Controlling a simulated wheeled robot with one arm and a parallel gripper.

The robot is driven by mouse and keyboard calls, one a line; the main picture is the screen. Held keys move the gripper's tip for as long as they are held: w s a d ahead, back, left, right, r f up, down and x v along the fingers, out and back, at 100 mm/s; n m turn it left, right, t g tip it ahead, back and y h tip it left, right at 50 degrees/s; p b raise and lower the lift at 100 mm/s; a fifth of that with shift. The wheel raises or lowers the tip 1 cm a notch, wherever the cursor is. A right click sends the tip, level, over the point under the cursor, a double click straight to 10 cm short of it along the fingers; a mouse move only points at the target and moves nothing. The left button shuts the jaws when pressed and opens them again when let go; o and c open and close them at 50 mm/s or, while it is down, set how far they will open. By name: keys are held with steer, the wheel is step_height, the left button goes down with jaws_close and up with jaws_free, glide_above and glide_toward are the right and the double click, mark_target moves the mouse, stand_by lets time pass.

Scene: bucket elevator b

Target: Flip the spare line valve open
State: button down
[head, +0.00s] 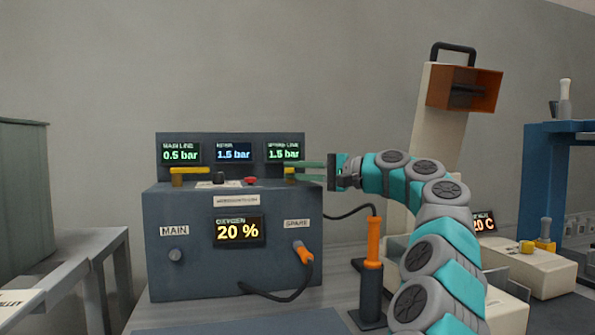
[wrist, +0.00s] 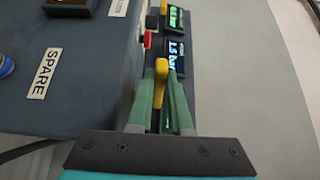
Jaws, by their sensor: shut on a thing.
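The spare line valve handle (head: 290,172) is yellow and sits on top of the grey-blue control box (head: 180,225), under the right display, which reads 1.5 bar. My gripper (head: 305,170) reaches in from the right with its green fingers at this handle. In the wrist view the yellow handle (wrist: 160,75) lies between the fingertips of my gripper (wrist: 161,85), which is shut on it. The fingers hide part of the handle. The SPARE label (head: 297,223) is on the box front, above an orange plug (head: 302,252) with a black hose.
Another yellow handle (head: 190,171) lies crosswise under the left display, which reads 0.5 bar. A red button (head: 249,181) stands between the handles. An orange-handled tool (head: 374,243) stands in a dark holder right of the box. The oxygen display (head: 238,230) reads 20 %.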

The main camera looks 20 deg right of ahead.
stand_by(0.4)
steer(key=c, duration=0.8)
jaws_free()
steer(key=shift+w, duration=0.1)
steer(key=shift+c, duration=0.2)
steer(key=v, duration=0.7)
steer(key=shift+s+d, duration=0.3)
steer(key=shift+c, duration=0.3)
